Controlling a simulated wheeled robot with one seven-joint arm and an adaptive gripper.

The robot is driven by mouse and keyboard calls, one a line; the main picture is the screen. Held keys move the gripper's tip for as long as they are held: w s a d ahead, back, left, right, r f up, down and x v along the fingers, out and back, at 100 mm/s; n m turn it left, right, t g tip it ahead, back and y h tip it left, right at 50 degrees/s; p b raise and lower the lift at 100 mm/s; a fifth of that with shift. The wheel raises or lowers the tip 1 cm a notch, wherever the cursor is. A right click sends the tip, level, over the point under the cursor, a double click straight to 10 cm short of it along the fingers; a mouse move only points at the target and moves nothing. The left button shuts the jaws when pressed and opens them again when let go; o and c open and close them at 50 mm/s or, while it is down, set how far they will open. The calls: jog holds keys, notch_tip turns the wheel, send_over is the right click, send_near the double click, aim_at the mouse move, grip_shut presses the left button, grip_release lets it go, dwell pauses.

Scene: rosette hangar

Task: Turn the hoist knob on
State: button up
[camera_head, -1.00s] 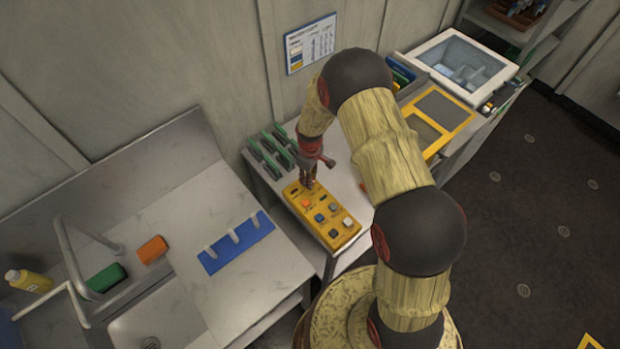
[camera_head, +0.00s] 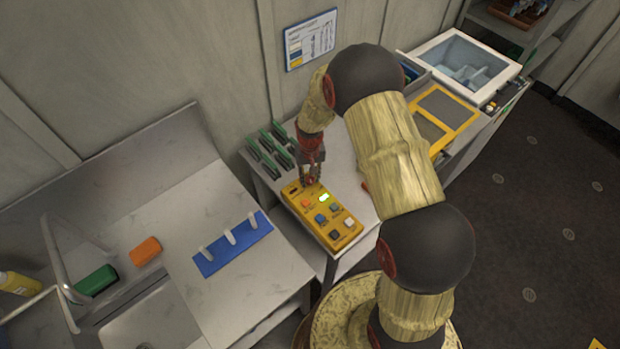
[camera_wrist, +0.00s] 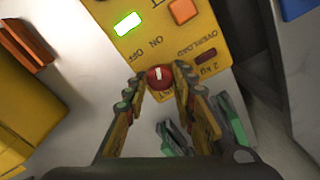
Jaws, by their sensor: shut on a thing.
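The yellow hoist control box (camera_head: 345,235) lies on the grey worktop in the head view, with several coloured buttons. Its red knob (camera_wrist: 159,77) shows in the wrist view between my fingertips, with a white pointer mark and the words ON and OFF beside it. My gripper (camera_wrist: 160,88) is shut on the knob, one finger on each side; it also shows in the head view (camera_head: 311,182) over the far end of the box. A lamp (camera_wrist: 127,24) on the box glows bright green, also in the head view (camera_head: 324,197). The OVERLOAD lamp (camera_wrist: 205,56) is dark.
Green-edged slotted holders (camera_head: 268,150) stand behind the box, close to my gripper. A yellow-framed panel (camera_head: 445,117) lies to the right. A blue strip with white pegs (camera_head: 233,243) lies on the sink counter at left.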

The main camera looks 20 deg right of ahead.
aim_at(310, 179)
jog(key=shift+m, duration=0.7)
jog(key=o, duration=1.1)
jog(key=shift+o, duration=0.3)
notch_tip(310, 179, up, 12)
